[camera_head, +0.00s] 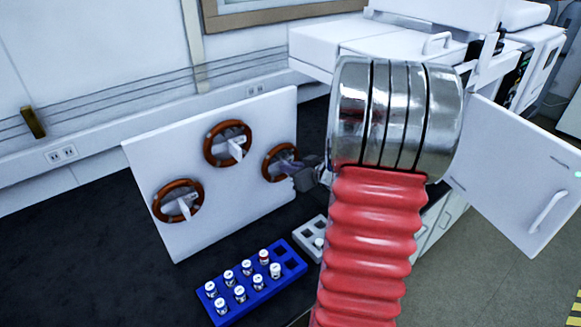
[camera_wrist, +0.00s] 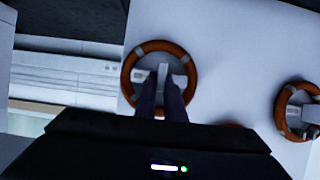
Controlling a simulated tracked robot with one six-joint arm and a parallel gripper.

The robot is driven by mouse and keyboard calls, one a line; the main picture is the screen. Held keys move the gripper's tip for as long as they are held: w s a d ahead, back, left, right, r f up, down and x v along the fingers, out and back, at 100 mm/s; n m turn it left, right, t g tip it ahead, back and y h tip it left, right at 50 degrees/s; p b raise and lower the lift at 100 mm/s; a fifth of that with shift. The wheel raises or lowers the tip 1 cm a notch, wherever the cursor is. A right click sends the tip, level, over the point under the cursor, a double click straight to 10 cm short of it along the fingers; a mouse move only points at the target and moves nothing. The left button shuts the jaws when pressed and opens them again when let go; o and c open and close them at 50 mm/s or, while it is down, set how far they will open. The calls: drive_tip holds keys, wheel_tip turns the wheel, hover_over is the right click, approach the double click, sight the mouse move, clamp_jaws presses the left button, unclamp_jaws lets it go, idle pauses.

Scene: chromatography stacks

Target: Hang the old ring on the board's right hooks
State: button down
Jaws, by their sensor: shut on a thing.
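A white board (camera_head: 225,185) stands tilted on the dark bench. A brown ring (camera_head: 267,163) with grey bands is at its right side, and my gripper (camera_head: 292,168) is shut on it. In the wrist view this ring (camera_wrist: 128,80) lies in front of the board's edge, with my gripper's dark fingers (camera_wrist: 163,90) across its lower rim. White hook parts (camera_wrist: 163,74) show inside the ring. I cannot tell whether the ring rests on them. Two similar rings hang on other hooks, one at the upper middle (camera_head: 208,146) and one at the lower left (camera_head: 158,199).
A blue rack (camera_head: 283,254) with several capped vials stands before the board, with a smaller grey rack (camera_head: 308,231) beside it. A white instrument (camera_head: 335,42) is behind on the right. My arm hides part of the bench.

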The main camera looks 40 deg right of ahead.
drive_tip(key=shift+f, duration=0.5)
idle(0.3)
drive_tip(key=c, duration=1.8)
unclamp_jaws()
drive_tip(key=shift+o, duration=0.2)
drive_tip(key=shift+s, duration=0.1)
drive_tip(key=s+a, duration=0.1)
drive_tip(key=s, duration=0.8)
drive_tip(key=shift+s, duration=0.4)
drive_tip(key=s+a, duration=0.1)
drive_tip(key=s, duration=1.3)
drive_tip(key=shift+a, duration=0.3)
